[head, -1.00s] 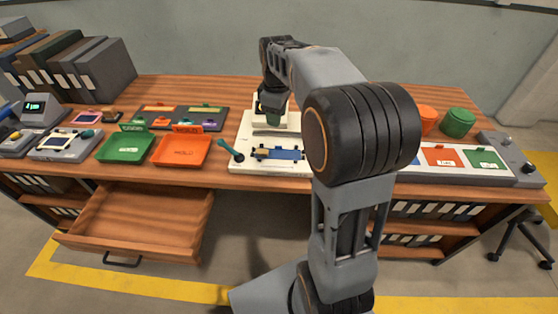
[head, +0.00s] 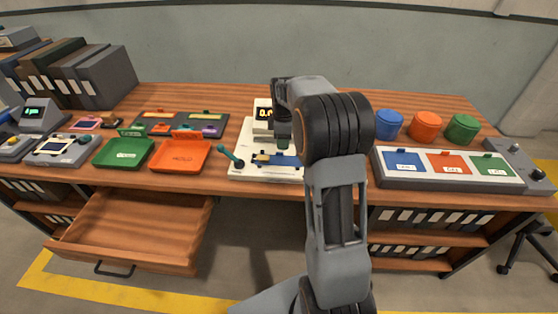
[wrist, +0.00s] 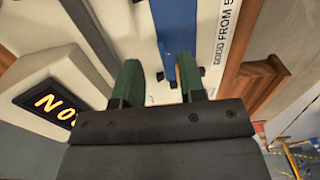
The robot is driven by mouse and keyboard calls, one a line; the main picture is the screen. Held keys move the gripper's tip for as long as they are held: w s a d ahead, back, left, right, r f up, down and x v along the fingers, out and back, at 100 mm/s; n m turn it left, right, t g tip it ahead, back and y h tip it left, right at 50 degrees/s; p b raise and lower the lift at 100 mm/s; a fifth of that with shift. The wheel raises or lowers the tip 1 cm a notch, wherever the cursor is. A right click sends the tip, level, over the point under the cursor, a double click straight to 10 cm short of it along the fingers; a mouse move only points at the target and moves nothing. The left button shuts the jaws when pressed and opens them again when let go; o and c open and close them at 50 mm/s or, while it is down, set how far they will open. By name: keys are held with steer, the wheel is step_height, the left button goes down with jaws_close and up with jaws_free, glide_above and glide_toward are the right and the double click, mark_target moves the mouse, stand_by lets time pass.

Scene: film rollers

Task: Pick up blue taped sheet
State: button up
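The blue taped sheet (head: 287,161) lies on a white instrument base (head: 243,172) at the middle of the table, with a tan piece at its left end. My gripper (head: 283,147) is low over the base, close to the sheet. In the wrist view the green fingers (wrist: 158,72) are apart with nothing between their tips that I can see held. A blue strip, apparently the sheet (wrist: 177,28), runs beyond and beside the right finger. Contact cannot be told. My arm hides the right part of the base in the head view.
A lit display (head: 265,113) stands behind the base, and a teal lever (head: 231,156) is at its left. Orange (head: 180,157) and green (head: 123,153) trays lie left. An open drawer (head: 135,225) juts out below. A panel of coloured pads (head: 424,176) and several lidded pots (head: 426,126) are right.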

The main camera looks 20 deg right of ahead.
mark_target(279, 158)
step_height(279, 158, down, 5)
steer(key=shift+b, duration=0.3)
jaws_close()
stand_by(0.4)
